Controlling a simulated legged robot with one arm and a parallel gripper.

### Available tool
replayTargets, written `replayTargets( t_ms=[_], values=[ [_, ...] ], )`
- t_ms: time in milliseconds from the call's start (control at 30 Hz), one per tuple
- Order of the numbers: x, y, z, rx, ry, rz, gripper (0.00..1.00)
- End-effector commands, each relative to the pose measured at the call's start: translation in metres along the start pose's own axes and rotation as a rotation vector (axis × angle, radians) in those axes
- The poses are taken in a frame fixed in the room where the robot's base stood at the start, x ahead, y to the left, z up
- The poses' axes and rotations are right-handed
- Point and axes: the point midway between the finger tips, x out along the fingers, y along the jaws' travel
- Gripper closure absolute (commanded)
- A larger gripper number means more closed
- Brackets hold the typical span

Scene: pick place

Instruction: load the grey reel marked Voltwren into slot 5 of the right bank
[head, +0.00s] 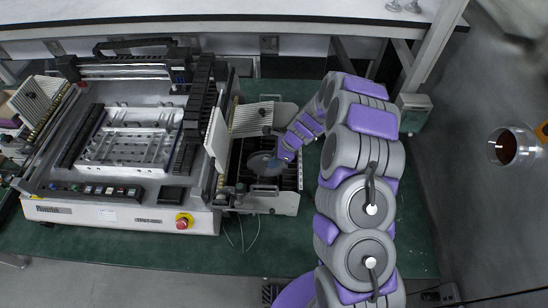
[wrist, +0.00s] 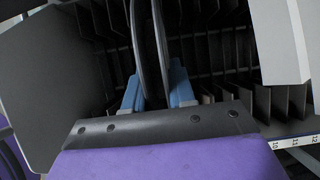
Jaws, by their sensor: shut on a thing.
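The grey reel (head: 261,162) is a round disc, upright within the right bank (head: 283,203) in the head view. In the wrist view the reel (wrist: 148,50) shows edge-on between the blue fingers of my gripper (wrist: 155,90). My gripper (head: 279,160) is shut on the reel at the bank's right side. Thin dark upright dividers (wrist: 212,45) stand on both sides of the reel. The Voltwren marking cannot be read. I cannot tell which slot the reel is over or in, or how deep it sits.
The machine (head: 120,212) with a silver plate in its middle stands left of the bank. A pale slanted panel (head: 217,140) stands between them. A small number strip (wrist: 305,140) runs along the bank's edge. Green mat (head: 265,240) is bare in front, apart from thin wires.

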Motion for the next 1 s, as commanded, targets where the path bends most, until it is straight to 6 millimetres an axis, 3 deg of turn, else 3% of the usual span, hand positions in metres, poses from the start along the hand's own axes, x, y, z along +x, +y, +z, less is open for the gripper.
replayTargets(
  t_ms=[1000],
  values=[
    [0.014, 0.0, -0.009, 0.002, 0.0, 0.001, 1.0]
  ],
)
